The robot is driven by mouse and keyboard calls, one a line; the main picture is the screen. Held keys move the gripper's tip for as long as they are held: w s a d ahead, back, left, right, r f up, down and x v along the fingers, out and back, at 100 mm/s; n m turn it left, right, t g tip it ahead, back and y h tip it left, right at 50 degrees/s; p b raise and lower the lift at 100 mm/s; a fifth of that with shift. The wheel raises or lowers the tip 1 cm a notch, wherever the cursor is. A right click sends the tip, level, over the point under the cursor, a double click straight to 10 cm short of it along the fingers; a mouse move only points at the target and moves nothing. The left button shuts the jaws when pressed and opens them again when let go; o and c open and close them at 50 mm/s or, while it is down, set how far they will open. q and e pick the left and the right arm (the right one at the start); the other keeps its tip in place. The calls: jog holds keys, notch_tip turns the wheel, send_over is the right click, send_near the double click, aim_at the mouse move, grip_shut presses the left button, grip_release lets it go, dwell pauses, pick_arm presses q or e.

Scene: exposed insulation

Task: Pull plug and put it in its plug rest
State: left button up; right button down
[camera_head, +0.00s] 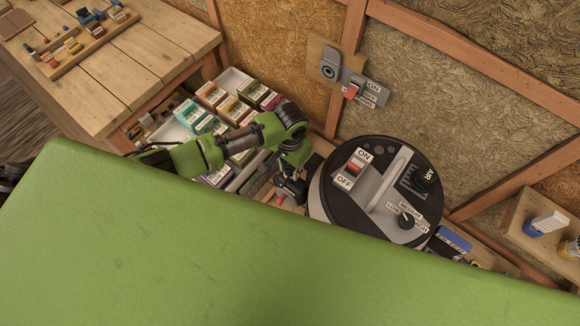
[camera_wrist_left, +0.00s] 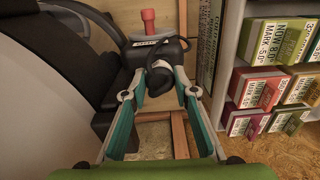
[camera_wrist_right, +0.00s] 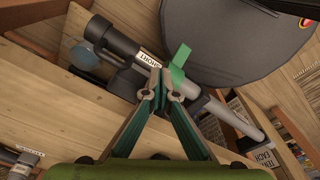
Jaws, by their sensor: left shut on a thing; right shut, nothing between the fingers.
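My left gripper (camera_head: 292,188) is low beside the left side of the round dark machine. In the left wrist view its fingers (camera_wrist_left: 161,92) are shut on a dark plug (camera_wrist_left: 160,76), with a dark cord curving at it. Just behind the plug is a dark labelled box with a red knob (camera_wrist_left: 148,22); I cannot tell whether they touch. I cannot make out for certain which part is the plug rest. My right gripper (camera_wrist_right: 161,84) is shut and empty, in front of a black tube-like tool with a green part (camera_wrist_right: 178,70). It is not visible in the head view.
The round machine (camera_head: 330,198) has an ON/OFF switch and dials on top. A grey socket with a red switch (camera_head: 350,90) is on the wall. Coloured boxes (camera_head: 212,95) fill a white shelf left of the machine. A wooden workbench (camera_head: 150,55) stands at upper left.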

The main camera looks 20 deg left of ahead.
aim_at(290, 167)
pick_arm(q)
jog(key=shift+f+b, duration=0.35)
jog(key=shift+f, duration=0.4)
jog(key=o, duration=1.3)
jog(key=shift+r, duration=0.1)
notch_tip(290, 167, up, 12)
jog(key=shift+f, duration=0.1)
